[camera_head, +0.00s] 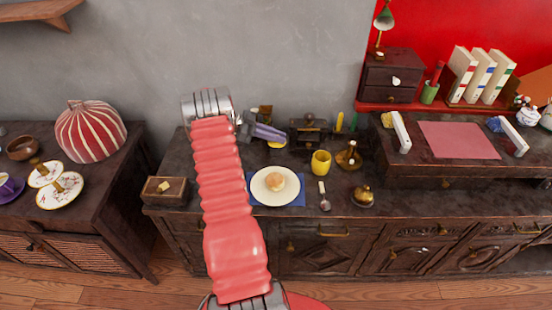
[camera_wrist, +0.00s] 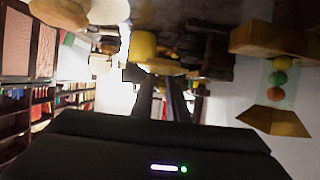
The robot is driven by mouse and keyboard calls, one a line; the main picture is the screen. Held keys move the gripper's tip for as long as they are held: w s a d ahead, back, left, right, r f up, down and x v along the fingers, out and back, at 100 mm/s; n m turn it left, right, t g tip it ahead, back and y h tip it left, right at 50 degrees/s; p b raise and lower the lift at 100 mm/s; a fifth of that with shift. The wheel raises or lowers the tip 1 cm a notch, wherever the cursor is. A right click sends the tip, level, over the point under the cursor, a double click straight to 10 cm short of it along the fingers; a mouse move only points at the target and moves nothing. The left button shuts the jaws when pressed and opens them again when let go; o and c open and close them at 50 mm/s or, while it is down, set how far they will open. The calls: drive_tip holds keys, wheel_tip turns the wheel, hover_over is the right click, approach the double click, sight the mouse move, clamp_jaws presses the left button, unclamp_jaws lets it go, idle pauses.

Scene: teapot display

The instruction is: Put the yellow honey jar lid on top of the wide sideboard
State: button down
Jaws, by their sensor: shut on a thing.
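My gripper (camera_head: 276,138) is at the back of the wide dark wooden sideboard (camera_head: 335,204), left of a small dark box. It is shut on a small yellow piece, which looks like the honey jar lid (camera_head: 277,144). The lid is mostly hidden by the fingers, and whether it touches the top I cannot tell.
A plate (camera_head: 259,190) with a bun lies on a blue mat. A yellow cup (camera_head: 321,162), a spoon (camera_head: 324,196), brass pots (camera_head: 363,197) and a small wooden box (camera_head: 153,197) stand around. A raised desk (camera_head: 475,174) fills the right. Some front top is bare.

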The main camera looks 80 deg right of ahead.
hover_over(277, 159)
wheel_tip(277, 159, down, 5)
drive_tip(key=shift+a, duration=0.1)
drive_tip(key=shift+f, duration=1.9)
drive_tip(key=c, duration=1.7)
unclamp_jaws()
drive_tip(key=shift+c, duration=0.2)
drive_tip(key=v, duration=1.2)
drive_tip(key=shift+r, duration=0.1)
